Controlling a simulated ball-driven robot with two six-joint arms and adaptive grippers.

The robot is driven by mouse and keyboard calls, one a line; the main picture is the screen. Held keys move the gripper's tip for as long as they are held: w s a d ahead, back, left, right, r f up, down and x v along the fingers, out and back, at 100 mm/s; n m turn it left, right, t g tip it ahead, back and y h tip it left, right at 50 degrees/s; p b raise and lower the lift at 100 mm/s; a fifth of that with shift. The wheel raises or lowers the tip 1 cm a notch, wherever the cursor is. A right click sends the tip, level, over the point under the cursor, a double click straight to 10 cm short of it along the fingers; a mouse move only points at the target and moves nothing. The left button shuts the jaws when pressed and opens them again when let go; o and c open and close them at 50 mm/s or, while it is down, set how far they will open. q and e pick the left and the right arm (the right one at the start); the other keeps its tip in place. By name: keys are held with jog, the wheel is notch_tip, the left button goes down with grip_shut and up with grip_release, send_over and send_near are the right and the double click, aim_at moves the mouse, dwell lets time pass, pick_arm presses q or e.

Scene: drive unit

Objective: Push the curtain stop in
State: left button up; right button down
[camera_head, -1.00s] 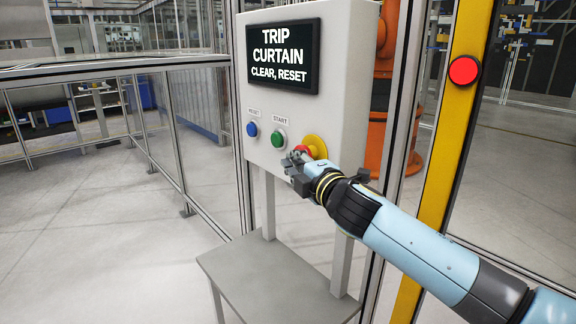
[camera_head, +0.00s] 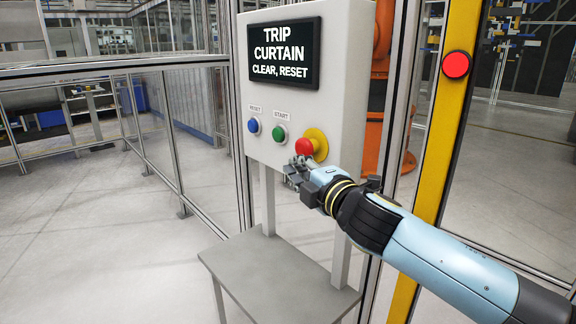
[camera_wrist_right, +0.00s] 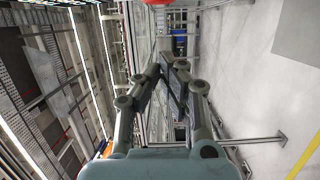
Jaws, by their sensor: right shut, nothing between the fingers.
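A red mushroom button (camera_head: 304,147) on a yellow round base (camera_head: 319,141) sits at the lower right of the white control panel (camera_head: 340,95). A second red round piece (camera_head: 456,65) is on the yellow post (camera_head: 440,150) to the right of the panel. No readable label shows which is the curtain stop. My right gripper (camera_head: 295,170) is shut and empty just below the mushroom button; I cannot tell whether they touch. In the right wrist view the fingertips (camera_wrist_right: 168,62) meet, with a bit of red at the top edge. My left gripper is out of view.
The panel's screen (camera_head: 283,55) reads "TRIP CURTAIN CLEAR, RESET". A blue RESET button (camera_head: 253,126) and a green START button (camera_head: 281,134) are left of the mushroom button. A grey shelf (camera_head: 275,280) stands below. Glass fence panels (camera_head: 205,110) stand at the left.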

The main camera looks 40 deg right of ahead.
jog(key=s, duration=0.2)
jog(key=s+a+b, duration=0.1)
jog(key=s, duration=0.1)
jog(key=shift+s+a+r, duration=0.1)
jog(key=shift+s, duration=0.05)
dwell(0.4)
